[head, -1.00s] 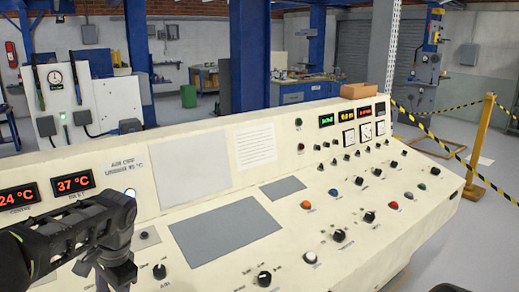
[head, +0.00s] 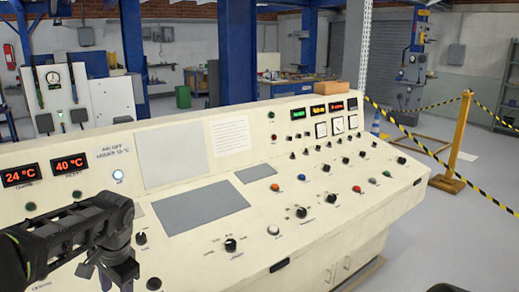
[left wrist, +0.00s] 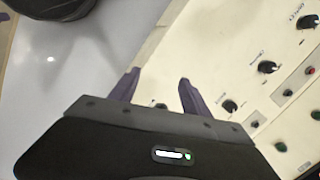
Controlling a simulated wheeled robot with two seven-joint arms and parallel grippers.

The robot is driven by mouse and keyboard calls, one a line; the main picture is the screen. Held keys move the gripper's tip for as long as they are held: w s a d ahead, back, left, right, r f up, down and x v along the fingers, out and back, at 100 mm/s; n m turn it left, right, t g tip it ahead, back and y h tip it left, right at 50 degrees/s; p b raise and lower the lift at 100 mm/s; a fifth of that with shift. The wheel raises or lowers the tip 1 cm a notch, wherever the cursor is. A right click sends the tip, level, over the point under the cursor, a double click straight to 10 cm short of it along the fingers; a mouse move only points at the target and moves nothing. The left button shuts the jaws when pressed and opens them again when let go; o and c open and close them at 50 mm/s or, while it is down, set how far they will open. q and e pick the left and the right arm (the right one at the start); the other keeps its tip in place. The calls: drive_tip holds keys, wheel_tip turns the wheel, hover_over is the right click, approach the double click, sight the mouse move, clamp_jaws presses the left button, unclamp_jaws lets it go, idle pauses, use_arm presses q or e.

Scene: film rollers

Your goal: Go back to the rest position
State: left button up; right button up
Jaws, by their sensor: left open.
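My left gripper (head: 112,280) hangs over the lower left of the cream control console (head: 330,215) in the head view. In the left wrist view the same gripper (left wrist: 158,80) is open, with two dark fingers apart and nothing between them. The console panel (left wrist: 150,62) lies beyond the fingertips there; I see no contact. Two red displays show 24 °C (head: 19,175) and 40 °C (head: 72,164). A button (head: 118,176) below and right of them is lit bluish white. My right gripper is not in view.
Knobs and coloured buttons (head: 274,187) cover the console's right half. A yellow post (head: 458,140) with striped tape stands at the right.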

use_arm(q)
drive_tip(key=w+d+f+n+t+h, duration=0.1)
drive_tip(key=w+d+f+t+h, duration=0.2)
drive_tip(key=w+d+f, duration=0.45)
drive_tip(key=s+d+f+n+h, duration=0.1)
drive_tip(key=s+d+f+h, duration=0.15)
drive_tip(key=d+f, duration=0.45)
drive_tip(key=s+d+f+n+h, duration=0.1)
drive_tip(key=s+d+f+n, duration=0.1)
drive_tip(key=s+d+f, duration=0.45)
drive_tip(key=s+d+f+n+g, duration=0.1)
drive_tip(key=s+d+f, duration=0.1)
drive_tip(key=s+f, duration=0.6)
drive_tip(key=s+d+f+n+g, duration=0.2)
drive_tip(key=s+d+f, duration=0.1)
drive_tip(key=s+f, duration=0.6)
drive_tip(key=s, duration=0.4)
drive_tip(key=shift+s+n, duration=0.3)
drive_tip(key=shift+s, duration=0.1)
drive_tip(key=shift+d, duration=0.1)
